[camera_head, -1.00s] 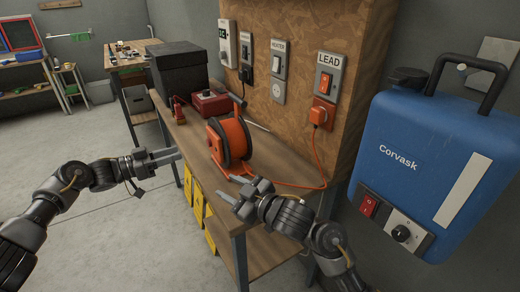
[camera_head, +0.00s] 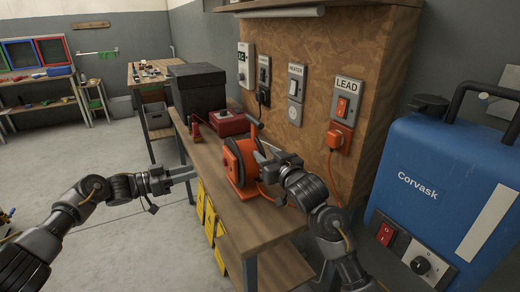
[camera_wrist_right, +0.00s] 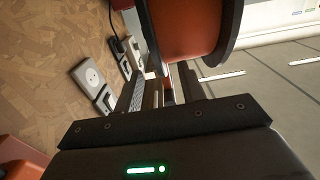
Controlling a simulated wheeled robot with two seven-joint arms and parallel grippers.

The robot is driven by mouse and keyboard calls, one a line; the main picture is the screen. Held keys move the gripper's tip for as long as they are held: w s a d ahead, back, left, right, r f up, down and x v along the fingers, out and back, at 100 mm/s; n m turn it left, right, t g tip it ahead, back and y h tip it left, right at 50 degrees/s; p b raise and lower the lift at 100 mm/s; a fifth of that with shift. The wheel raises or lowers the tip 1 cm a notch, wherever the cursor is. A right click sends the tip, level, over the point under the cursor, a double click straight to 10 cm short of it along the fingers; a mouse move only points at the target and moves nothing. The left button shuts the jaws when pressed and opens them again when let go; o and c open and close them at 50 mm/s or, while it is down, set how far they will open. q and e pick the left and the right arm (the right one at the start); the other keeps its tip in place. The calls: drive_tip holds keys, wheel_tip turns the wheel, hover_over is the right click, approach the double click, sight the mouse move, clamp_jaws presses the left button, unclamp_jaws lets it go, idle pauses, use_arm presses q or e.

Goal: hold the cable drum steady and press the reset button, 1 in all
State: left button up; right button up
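The orange cable drum (camera_head: 233,160) with its dark rim stands on the wooden bench, and its orange flank and dark rim fill the top of the right wrist view (camera_wrist_right: 185,25). My right gripper (camera_head: 262,155) is at the drum's right side, partly covering it. In the right wrist view its fingers (camera_wrist_right: 165,90) are apart, with the drum just beyond the tips; I cannot tell whether they touch it. My left gripper (camera_head: 194,173) is left of the drum, off the bench's front edge, apart from the drum; its finger gap is unclear. I cannot make out a reset button.
A red box (camera_head: 228,124) and a black case (camera_head: 196,90) stand behind the drum. The LEAD switch (camera_head: 343,106) and an orange plug (camera_head: 334,140) are on the chipboard panel, with the cable hanging down. A blue Corvask unit (camera_head: 440,180) is at the right.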

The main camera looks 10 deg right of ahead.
sight(256, 145)
drive_tip(key=x, duration=0.6)
clamp_jaws()
idle(1.3)
use_arm(q)
clamp_jaws()
idle(1.6)
